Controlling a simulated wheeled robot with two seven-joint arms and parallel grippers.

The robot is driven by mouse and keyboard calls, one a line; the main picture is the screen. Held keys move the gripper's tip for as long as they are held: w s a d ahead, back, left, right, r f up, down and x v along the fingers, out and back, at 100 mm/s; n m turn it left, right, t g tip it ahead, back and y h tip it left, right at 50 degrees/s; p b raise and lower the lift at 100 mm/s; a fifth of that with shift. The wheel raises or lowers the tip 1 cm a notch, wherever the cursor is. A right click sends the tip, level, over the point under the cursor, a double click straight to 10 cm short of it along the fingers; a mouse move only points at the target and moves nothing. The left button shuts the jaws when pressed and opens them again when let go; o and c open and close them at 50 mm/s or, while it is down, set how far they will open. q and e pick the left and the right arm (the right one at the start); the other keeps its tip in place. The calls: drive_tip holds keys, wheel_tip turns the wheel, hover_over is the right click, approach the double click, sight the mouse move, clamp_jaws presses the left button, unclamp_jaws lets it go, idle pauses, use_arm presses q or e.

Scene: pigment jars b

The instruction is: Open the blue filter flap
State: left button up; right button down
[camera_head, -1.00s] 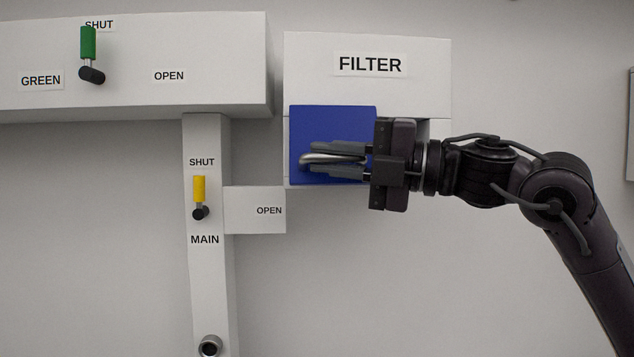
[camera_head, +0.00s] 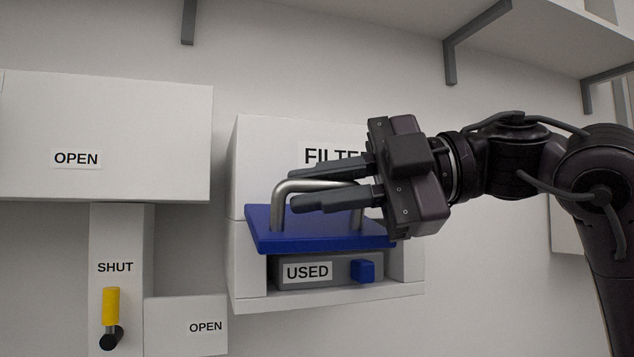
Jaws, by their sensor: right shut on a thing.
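The blue filter flap (camera_head: 315,236) is swung up and stands out roughly level from the white filter housing (camera_head: 262,150). Its silver bar handle (camera_head: 277,205) is on the upper face. My right gripper (camera_head: 328,184) comes from the right and is shut on the handle, one finger on each side of the bar. Below the flap the housing's opening shows a grey cartridge (camera_head: 325,270) labelled USED, with a blue knob (camera_head: 363,271) on its front. The gripper body hides part of the FILTER label. My left gripper is not in view.
A white panel (camera_head: 130,120) marked OPEN is at the left. Below it a yellow lever (camera_head: 111,303) points up at SHUT on a white post. A shelf (camera_head: 560,30) on grey brackets hangs above my right arm.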

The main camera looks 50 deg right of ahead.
drive_tip(key=shift+w+d+r+m+g+p, duration=0.1)
drive_tip(key=shift+w+r+m+g+p, duration=0.1)
drive_tip(key=shift+r+m+p, duration=0.35)
drive_tip(key=shift+w+d+r+m+g+p, duration=0.1)
drive_tip(key=shift+r+m+g+p, duration=0.2)
drive_tip(key=shift+r+p, duration=0.35)
drive_tip(key=shift+w+d+r+m+g+p, duration=0.15)
drive_tip(key=shift+w+r+m+g+p, duration=0.2)
drive_tip(key=shift+r+m+p, duration=0.3)
drive_tip(key=shift+f, duration=0.1)
drive_tip(key=c, duration=1.5)
unclamp_jaws()
drive_tip(key=shift+o, duration=0.2)
